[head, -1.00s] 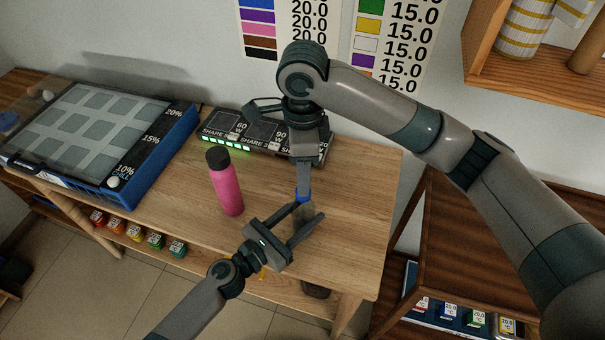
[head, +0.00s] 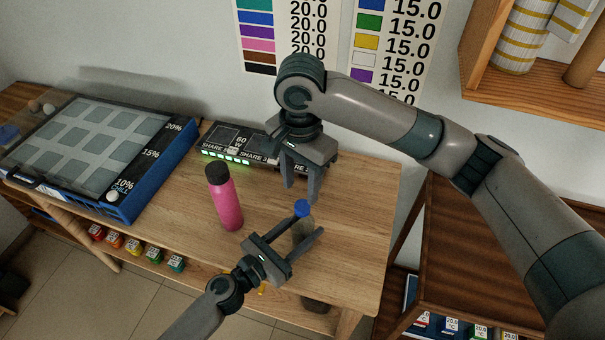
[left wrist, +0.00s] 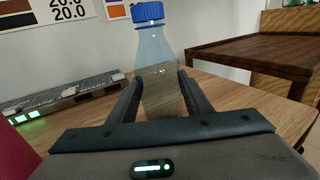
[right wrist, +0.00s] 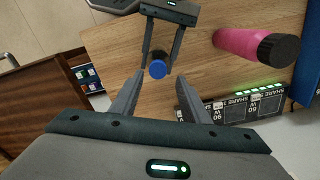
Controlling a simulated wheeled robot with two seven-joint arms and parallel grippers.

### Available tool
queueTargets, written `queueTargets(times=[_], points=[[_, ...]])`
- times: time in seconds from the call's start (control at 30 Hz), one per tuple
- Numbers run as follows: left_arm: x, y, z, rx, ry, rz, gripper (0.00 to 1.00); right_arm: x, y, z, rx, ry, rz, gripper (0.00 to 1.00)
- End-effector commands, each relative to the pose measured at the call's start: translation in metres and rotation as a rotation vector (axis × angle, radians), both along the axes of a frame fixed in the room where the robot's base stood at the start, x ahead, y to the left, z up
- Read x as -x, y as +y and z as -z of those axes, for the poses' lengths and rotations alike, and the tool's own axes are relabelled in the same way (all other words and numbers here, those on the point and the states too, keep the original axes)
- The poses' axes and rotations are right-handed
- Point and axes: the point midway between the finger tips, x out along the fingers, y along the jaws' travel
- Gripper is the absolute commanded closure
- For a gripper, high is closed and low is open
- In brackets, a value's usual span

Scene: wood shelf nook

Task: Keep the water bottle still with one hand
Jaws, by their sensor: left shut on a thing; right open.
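The water bottle (head: 302,229) is clear with a blue cap (head: 302,208). It is upright over the front right part of the wooden table (head: 350,215). My left gripper (head: 308,220) is shut on its body from the front, one finger on each side. In the left wrist view the bottle (left wrist: 157,70) rises between the fingers; its base is hidden. My right gripper (head: 301,190) is open and empty, pointing down just above the bottle. In the right wrist view the cap (right wrist: 157,69) shows beyond its open fingertips, apart from them.
A pink bottle (head: 226,203) with a black cap stands left of the water bottle. A dark power strip (head: 228,142) with green lights lies at the table's back. A blue-sided panel box (head: 150,170) fills the left side. The table right of the bottle is clear.

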Motion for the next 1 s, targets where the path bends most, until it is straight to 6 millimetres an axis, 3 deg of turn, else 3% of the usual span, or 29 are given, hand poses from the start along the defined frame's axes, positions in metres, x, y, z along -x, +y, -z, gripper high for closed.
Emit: queueTargets(times=[1.0], points=[[0.0, 0.0, 0.0, 0.0, 0.0, 0.0, 1.0, 0.0, 0.001, -0.012, 0.014, -0.01, -1.617, 0.58]])
